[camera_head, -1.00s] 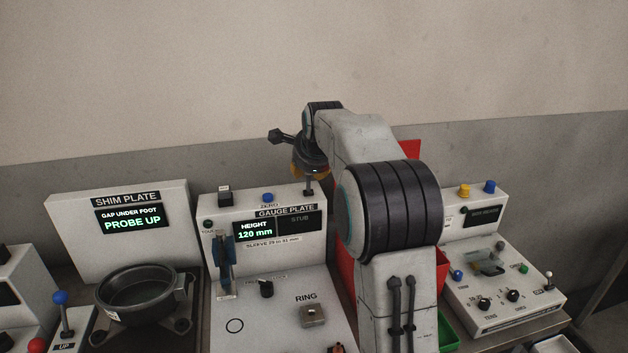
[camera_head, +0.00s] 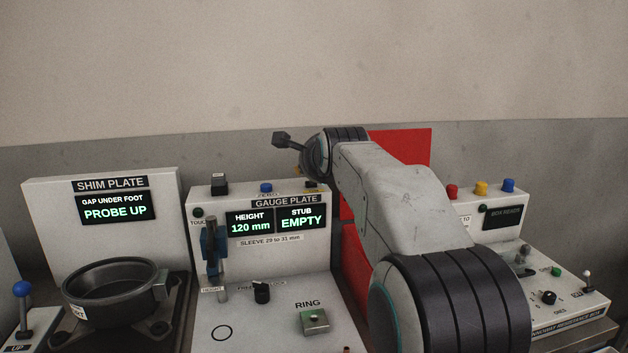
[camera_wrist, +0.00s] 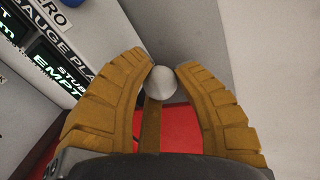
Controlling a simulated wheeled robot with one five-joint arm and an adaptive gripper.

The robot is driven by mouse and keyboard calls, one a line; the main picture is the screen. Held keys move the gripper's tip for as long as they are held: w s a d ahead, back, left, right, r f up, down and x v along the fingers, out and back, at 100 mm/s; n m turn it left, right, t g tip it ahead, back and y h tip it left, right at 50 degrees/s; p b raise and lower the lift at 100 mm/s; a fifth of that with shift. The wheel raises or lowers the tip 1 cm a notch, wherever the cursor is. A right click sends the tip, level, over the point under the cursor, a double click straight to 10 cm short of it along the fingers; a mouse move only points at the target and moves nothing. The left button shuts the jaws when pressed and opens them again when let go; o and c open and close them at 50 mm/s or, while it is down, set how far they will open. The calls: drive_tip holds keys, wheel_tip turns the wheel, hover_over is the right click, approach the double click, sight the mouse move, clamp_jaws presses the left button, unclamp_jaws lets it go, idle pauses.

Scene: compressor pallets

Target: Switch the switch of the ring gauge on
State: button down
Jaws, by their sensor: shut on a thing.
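The ring gauge station is the white gauge plate (camera_head: 262,260). Its height display (camera_head: 251,223) reads 120 mm and its stub display (camera_head: 302,220) is lit and reads EMPTY. In the wrist view the two yellow-brown fingers of my gripper (camera_wrist: 168,74) close around a round, light grey knob (camera_wrist: 162,87), which seems to be the switch at the right end of the gauge plate's top. In the head view my arm hides most of the gripper. A yellow label shows on the panel's top edge there.
The shim plate panel (camera_head: 50,215) with a dark round bowl (camera_head: 112,292) stands left. A red panel (camera_head: 410,150) is behind my arm. A resistance box (camera_head: 565,310) with knobs is at right. A blue post (camera_head: 212,250) rises on the gauge plate.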

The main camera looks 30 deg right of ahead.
drive_tip(key=shift+s+a+f+t+b, duration=0.1)
drive_tip(key=shift+f+t+b, duration=0.25)
drive_tip(key=shift+b, duration=0.5)
drive_tip(key=c, duration=1.4)
unclamp_jaws()
drive_tip(key=shift+c, duration=0.2)
drive_tip(key=o, duration=0.6)
drive_tip(key=shift+r, duration=0.15)
drive_tip(key=v, duration=1.2)
drive_tip(key=shift+a, duration=0.1)
